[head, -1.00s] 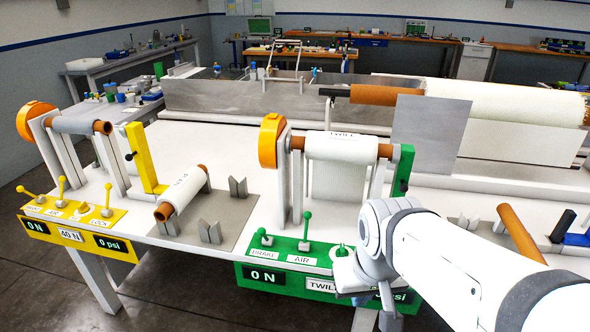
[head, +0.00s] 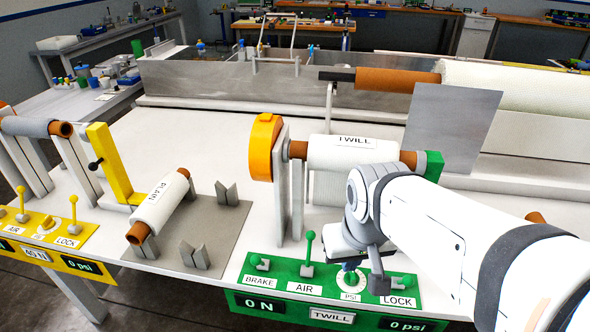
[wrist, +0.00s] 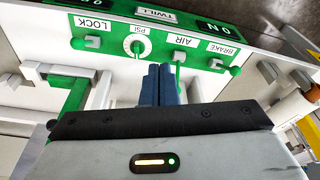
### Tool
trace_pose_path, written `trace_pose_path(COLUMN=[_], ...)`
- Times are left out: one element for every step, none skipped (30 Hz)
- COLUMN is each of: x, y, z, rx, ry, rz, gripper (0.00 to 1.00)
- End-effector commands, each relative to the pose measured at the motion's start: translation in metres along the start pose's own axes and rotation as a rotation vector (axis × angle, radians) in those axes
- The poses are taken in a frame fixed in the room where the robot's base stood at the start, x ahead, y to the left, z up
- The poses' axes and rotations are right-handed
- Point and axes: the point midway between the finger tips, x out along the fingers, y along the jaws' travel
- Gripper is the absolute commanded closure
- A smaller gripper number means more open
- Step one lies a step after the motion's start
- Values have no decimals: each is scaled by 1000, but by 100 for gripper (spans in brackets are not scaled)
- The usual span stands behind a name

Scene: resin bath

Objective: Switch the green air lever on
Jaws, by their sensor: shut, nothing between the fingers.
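The green panel (head: 239,281) sits at the table's front edge, with BRAKE, AIR and LOCK levers and a PSI dial (head: 350,280). The green air lever (head: 309,247) stands upright with a round knob, behind the AIR label. Its psi display (head: 407,324) reads 0. In the wrist view the panel is upside down, and the air lever (wrist: 178,66) shows just right of my fingers. My gripper (wrist: 158,70) is shut and empty, its dark blue fingers together beside the lever; contact cannot be told. In the head view my wrist is right of the lever, and the fingertips are not clear.
A TWILL roll (head: 352,153) rests on a stand behind the panel, with an orange disc (head: 264,147) at its left. A yellow panel (head: 75,241) with similar levers is further left.

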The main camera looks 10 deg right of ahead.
Motion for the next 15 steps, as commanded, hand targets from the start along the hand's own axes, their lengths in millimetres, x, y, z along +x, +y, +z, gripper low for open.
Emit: trace_pose_path(x=[-1, -3, -5, -7, -10, -14, -17, -19, -23, -24, -26, -26, -26, -26, -25], y=[0, 0, -1, -1, -6, -8, -9, -10, -12, -13, -15, -18, -19, -21, -24], z=[-3, -6, -12, -18, -26, -38, -48, -59, -76, -89, -101, -117, -128, -140, -153], rx=[4, 10, 20, 33, 43, 67, 89, 113, 150, 178, 206, 243, 271, 297, 329], ry=[-2, -4, -7, -11, -15, -23, -30, -37, -44, -50, -55, -64, -69, -72, -76], rz=[1, 1, 3, 5, 7, 12, 17, 22, 29, 36, 44, 54, 61, 68, 78], gripper=[100, 100, 100, 100, 100, 100, 100, 100, 100, 100, 100, 100, 100, 100, 100])
